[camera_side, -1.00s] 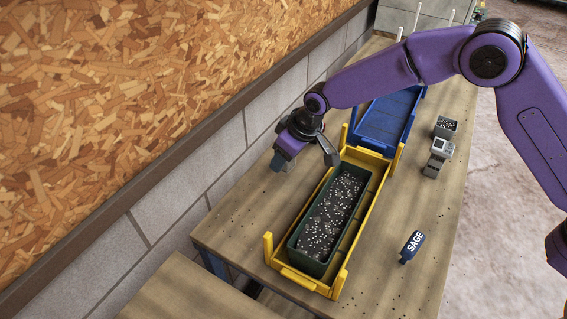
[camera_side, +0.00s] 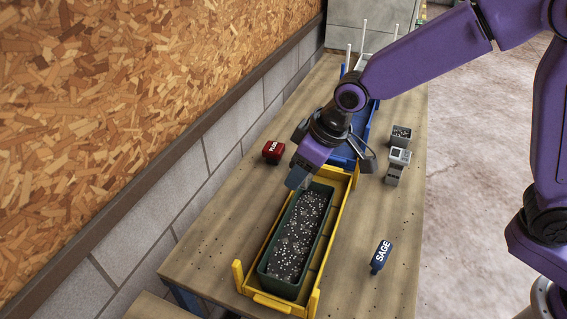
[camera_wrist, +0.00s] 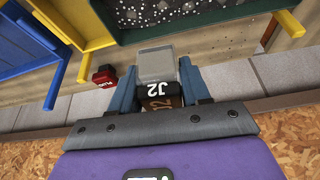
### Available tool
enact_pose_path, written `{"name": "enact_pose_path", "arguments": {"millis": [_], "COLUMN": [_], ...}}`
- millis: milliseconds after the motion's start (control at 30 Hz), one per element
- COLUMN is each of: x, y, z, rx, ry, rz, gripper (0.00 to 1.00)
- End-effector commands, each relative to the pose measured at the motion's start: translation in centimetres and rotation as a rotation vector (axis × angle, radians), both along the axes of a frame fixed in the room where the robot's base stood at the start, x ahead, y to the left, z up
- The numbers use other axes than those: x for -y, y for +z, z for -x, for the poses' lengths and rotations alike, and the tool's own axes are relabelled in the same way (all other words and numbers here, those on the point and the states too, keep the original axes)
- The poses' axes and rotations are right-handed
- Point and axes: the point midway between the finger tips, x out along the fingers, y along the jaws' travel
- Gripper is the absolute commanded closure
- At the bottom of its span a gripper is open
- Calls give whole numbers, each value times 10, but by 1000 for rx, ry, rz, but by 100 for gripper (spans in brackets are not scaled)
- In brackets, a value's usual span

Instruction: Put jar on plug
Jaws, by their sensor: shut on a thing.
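My gripper (camera_side: 299,177) hangs over the left side of the yellow tray, near the far end of the green trough. In the wrist view, my gripper (camera_wrist: 160,85) is shut on a small jar (camera_wrist: 156,68) with a clear end, a dark "J2" label and brownish contents. The jar is not clearly visible in the side view. The red plug (camera_side: 273,151), marked PLUG, sits on the table to the left of my gripper, near the wall side. It also shows in the wrist view (camera_wrist: 104,76), apart from the jar.
A green trough (camera_side: 265,270) of speckled dark soil sits in a yellow tray (camera_side: 238,275). A blue tray (camera_side: 372,125) lies behind. Grey blocks (camera_side: 396,166) and a dark SAGE tag (camera_side: 380,257) are on the right. The wall borders the table's left.

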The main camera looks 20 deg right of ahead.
Motion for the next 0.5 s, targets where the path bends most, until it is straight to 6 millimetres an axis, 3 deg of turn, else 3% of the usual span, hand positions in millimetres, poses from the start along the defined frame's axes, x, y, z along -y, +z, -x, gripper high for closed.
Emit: {"name": "enact_pose_path", "arguments": {"millis": [300,500], "x": [51,77], "y": [32,49], "z": [-62,-87], "rx": [-2,1], "ry": [27,69], "rz": [8,-2], "gripper": [84,84]}}
